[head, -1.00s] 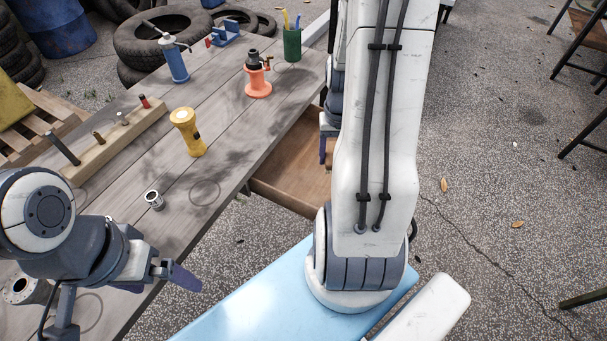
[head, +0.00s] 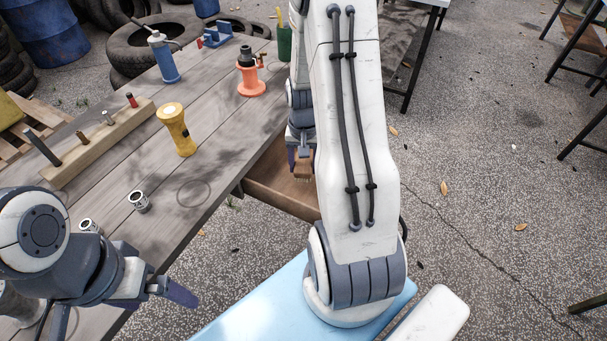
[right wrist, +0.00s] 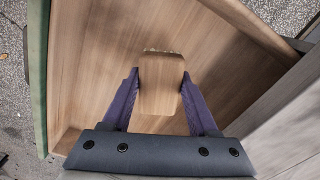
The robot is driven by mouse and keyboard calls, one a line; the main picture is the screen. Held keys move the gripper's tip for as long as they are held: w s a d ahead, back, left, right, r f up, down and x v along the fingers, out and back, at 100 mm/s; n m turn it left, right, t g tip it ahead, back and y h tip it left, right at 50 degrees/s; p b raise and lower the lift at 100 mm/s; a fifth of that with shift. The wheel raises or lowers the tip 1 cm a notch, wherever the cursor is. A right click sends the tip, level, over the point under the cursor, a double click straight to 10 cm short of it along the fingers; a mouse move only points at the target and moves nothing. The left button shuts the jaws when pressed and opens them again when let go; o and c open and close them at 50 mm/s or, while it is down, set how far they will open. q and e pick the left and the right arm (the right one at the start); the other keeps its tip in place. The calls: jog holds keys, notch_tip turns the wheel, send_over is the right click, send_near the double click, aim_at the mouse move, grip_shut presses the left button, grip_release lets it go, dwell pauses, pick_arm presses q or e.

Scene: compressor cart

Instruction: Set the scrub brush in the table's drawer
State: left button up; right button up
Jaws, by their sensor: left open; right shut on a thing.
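The scrub brush (head: 303,166) has a brown wooden block with a little pale bristle showing. My right gripper (head: 301,160) is shut on it, over the table's open drawer (head: 277,188). In the right wrist view the brush (right wrist: 161,84) sits between the two purple fingers of the gripper (right wrist: 160,92), with the bare wooden drawer floor (right wrist: 95,60) behind it. I cannot tell the exact gap between brush and floor. My left gripper (head: 155,296) is open and empty near the table's front edge. My right arm hides part of the drawer in the head view.
The drawer interior in view looks empty.

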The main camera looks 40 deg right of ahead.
aim_at(303, 163)
jog(key=shift+w+f+b, duration=0.1)
jog(key=shift+f+b, duration=0.25)
jog(key=shift+f, duration=1.65)
jog(key=shift+f, duration=0.1)
jog(key=o, duration=1.4)
notch_tip(303, 163, up, 12)
jog(key=shift+r+p, duration=0.15)
jog(key=shift+p, duration=0.95)
